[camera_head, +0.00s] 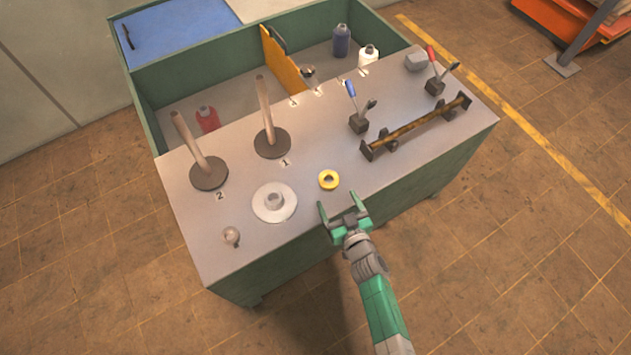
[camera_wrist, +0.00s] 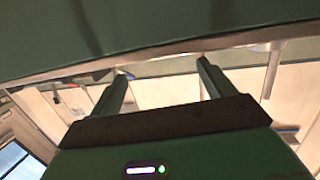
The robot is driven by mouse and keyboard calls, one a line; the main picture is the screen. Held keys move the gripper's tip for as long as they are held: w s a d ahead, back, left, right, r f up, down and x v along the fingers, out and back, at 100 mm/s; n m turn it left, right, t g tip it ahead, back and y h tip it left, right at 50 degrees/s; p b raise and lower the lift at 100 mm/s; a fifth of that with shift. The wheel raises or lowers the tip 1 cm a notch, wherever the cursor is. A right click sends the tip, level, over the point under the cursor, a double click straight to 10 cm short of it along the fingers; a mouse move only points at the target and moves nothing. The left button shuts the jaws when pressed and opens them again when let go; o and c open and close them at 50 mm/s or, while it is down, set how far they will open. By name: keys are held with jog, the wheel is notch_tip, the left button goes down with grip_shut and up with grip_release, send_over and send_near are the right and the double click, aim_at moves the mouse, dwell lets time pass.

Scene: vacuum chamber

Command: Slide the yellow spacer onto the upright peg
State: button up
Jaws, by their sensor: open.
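The yellow spacer (camera_head: 329,180), a small ring, lies flat on the grey bench top near its front edge. Two upright pegs stand on round dark bases to its left: the peg by label 1 (camera_head: 266,115) and the peg by label 2 (camera_head: 190,145). Both look bare. My gripper (camera_head: 341,203) is open and empty at the bench's front edge, just in front of the spacer and apart from it.
A white flanged disc (camera_head: 274,202) and a small round knob (camera_head: 231,236) are left of the spacer. A rail (camera_head: 415,127) and levers (camera_head: 357,110) stand to the right. Behind is a green-walled bin with a red bottle (camera_head: 207,119). Bench top around the spacer is clear.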

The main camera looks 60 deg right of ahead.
aim_at(331, 184)
jog(key=shift+d+b+x, duration=0.2)
jog(key=shift+b+x, duration=2.15)
jog(key=shift+x, duration=1.55)
jog(key=shift+s+a, duration=0.1)
jog(key=shift+s, duration=0.1)
jog(key=shift+c, duration=0.3)
jog(key=c, duration=1)
